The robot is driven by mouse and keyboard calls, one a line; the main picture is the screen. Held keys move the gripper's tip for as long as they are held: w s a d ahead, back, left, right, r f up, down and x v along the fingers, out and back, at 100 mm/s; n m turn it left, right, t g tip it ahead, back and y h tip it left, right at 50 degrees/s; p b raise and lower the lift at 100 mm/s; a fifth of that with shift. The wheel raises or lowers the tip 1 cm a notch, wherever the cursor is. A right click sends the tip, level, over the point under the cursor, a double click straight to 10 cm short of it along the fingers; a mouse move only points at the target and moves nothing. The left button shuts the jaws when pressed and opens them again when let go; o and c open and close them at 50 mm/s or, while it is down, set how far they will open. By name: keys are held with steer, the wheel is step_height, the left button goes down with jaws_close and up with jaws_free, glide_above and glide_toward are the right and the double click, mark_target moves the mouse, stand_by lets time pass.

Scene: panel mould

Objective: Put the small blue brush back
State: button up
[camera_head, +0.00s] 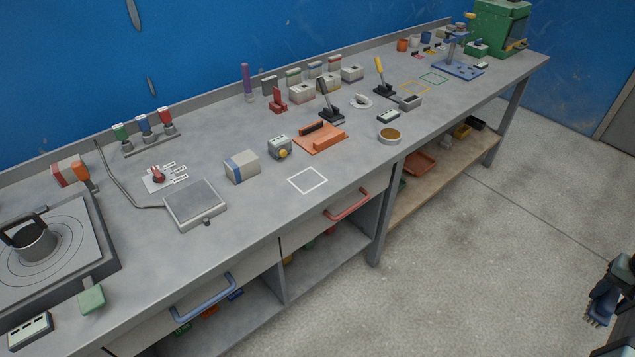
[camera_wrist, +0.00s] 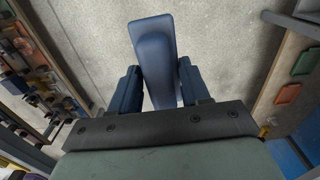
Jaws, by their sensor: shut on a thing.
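The small blue brush (camera_wrist: 155,55) shows in the wrist view as a smooth blue body, wider at its far end. My gripper (camera_wrist: 158,88) is shut on it, with one dark blue finger on each side. Its bristles cannot be made out. Bare concrete floor shows behind it. In the head view my gripper (camera_head: 600,308) is at the lower right edge, out over the floor and well apart from the bench. The brush cannot be told from the fingers there.
The long grey bench (camera_head: 245,205) is crowded. A rack (camera_head: 150,140) at the back left holds green, blue and red-handled items. A white outlined square (camera_head: 308,180) on the bench top is empty. Drawer handles, blue (camera_head: 205,298) and red (camera_head: 348,205), stick out in front.

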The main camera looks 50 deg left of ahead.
steer(key=s+a+r+n, duration=0.15)
steer(key=s+a, duration=0.25)
steer(key=a, duration=0.9)
steer(key=s+a+r+n, duration=0.1)
steer(key=s+a+n, duration=0.2)
steer(key=a, duration=0.9)
steer(key=s+a+r+n, duration=0.1)
steer(key=s+a+n, duration=0.25)
steer(key=a, duration=0.95)
steer(key=shift+s+a+r+n, duration=1.6)
steer(key=shift+s+a, duration=3.4)
steer(key=shift+a, duration=1.05)
steer(key=shift+s+a+r+n, duration=1.6)
steer(key=shift+s+a, duration=3.45)
steer(key=shift+a, duration=0.95)
steer(key=shift+s+a+r+n, duration=1.55)
steer(key=shift+s+a, duration=3.45)
steer(key=shift+a, duration=1.05)
steer(key=shift+f, duration=4.9)
steer(key=shift+f, duration=0.15)
steer(key=o, duration=0.9)
steer(key=shift+o, duration=0.2)
